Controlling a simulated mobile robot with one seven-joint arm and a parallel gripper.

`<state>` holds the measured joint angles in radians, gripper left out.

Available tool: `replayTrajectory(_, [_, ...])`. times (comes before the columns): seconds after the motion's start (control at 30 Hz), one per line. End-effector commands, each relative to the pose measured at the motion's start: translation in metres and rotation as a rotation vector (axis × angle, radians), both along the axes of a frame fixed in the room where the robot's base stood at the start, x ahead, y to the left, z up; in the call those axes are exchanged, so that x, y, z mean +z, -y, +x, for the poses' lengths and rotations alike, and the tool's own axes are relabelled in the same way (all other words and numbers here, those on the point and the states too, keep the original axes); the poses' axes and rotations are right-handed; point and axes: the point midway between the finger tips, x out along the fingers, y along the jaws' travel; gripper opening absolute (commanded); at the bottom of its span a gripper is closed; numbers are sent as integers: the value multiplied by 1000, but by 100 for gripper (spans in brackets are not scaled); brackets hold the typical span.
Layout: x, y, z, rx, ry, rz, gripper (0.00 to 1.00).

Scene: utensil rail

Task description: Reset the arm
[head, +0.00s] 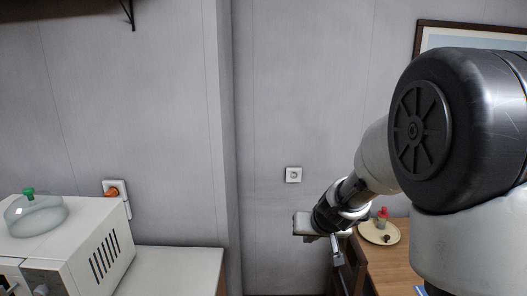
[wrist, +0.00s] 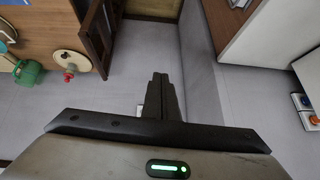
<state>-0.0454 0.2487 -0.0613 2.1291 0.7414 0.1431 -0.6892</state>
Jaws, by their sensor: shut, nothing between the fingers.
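My gripper (head: 337,260) hangs in front of the grey wall in the head view, right of centre, at the end of my bent arm. In the wrist view my gripper (wrist: 160,78) shows as dark fingers close together, with nothing between them. It is shut and empty, and touches nothing that I can see. My large black and white arm joint fills the right of the head view and hides part of the table behind it.
A wooden table (head: 385,262) bears a plate (head: 370,232) with a red-topped item. A dark chair (head: 348,272) stands beside it. At left, a white microwave (head: 75,262) carries a glass lid (head: 38,215); a pale counter (head: 175,268) adjoins. A wall socket (head: 293,174) is behind.

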Motion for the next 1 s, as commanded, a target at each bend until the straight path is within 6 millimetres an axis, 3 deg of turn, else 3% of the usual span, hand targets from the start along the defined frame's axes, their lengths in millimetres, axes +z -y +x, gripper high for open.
replayTrajectory(0.03, [33,-8,-19,27,11,25,0])
replayTrajectory(0.2, [100,-26,-100,99,-26,61,0])
replayTrajectory(0.37, [133,-21,-186,108,-83,26,0])
replayTrajectory(0.53, [142,-2,-257,56,-136,-42,0])
replayTrajectory(0.7, [142,13,-290,7,-161,-84,0])
replayTrajectory(1.0, [142,15,-294,0,-165,-91,0])
